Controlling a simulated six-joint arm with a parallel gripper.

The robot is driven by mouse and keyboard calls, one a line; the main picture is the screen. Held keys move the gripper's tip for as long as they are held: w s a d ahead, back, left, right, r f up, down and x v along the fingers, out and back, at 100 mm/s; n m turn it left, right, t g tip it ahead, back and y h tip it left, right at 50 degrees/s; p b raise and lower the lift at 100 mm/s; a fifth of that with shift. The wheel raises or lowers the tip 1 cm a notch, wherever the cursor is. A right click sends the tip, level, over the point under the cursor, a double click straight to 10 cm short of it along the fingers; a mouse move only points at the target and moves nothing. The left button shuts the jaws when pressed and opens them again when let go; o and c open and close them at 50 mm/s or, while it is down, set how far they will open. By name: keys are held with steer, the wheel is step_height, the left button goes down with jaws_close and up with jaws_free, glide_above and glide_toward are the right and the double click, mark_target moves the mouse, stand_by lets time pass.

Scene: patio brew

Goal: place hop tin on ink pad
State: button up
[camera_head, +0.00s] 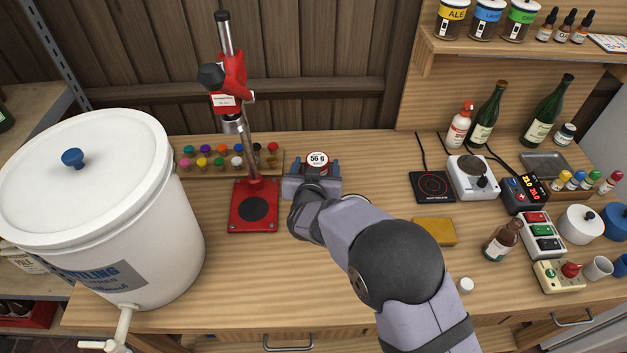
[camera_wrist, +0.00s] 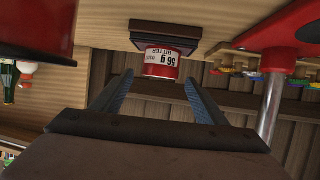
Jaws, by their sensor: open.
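The hop tin, a small red tin with a white "56 g" label (camera_head: 317,159), stands upright just past my gripper in the head view. It also shows upside down in the wrist view (camera_wrist: 161,62), with a dark flat pad, which looks like the ink pad (camera_wrist: 165,36), directly at its base. The tin appears to rest on that pad. My gripper (camera_head: 316,168) is open, with its blue fingers to the left and right of the tin. In the wrist view the tin is at or just beyond the fingertips, with gaps beside it, and nothing is gripped.
A red bench capper (camera_head: 254,205) stands close to the left, with a rack of coloured caps (camera_head: 225,160) behind it. A white bucket (camera_head: 130,230) fills the far left. A yellow sponge-like block (camera_head: 434,231) and black hotplate (camera_head: 432,186) lie right.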

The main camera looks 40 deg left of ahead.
steer(key=b+v, duration=0.1)
steer(key=v, duration=0.9)
steer(key=shift+s+d+b, duration=0.25)
steer(key=shift+b, duration=0.1)
steer(key=shift+r, duration=0.15)
steer(key=w+d+r+m+g+h+p, duration=0.1)
steer(key=w+d+r+p, duration=0.15)
steer(key=d, duration=0.55)
steer(key=w+d+r+m+g+h+p, duration=0.15)
steer(key=w+d+p, duration=0.25)
steer(key=d, duration=0.4)
steer(key=w+d+r+g+h+p, duration=0.1)
steer(key=w+d+r+g+p, duration=0.2)
steer(key=d, duration=0.5)
steer(key=s+d+r+m+g+h+p, duration=0.1)
steer(key=s+d+p, duration=0.1)
steer(key=s+d, duration=0.3)
steer(key=s+d+r+m+g+h+p, duration=0.2)
steer(key=s+d, duration=0.3)
steer(key=d, duration=0.8)
steer(key=s+d+r+m+g+h+p, duration=0.1)
steer(key=s+d+p, duration=0.3)
steer(key=d, duration=0.5)
steer(key=shift+s+d+m+g+h, duration=0.25)
steer(key=shift+s+m+g+h, duration=0.1)
steer(key=shift+s+m+g, duration=0.2)
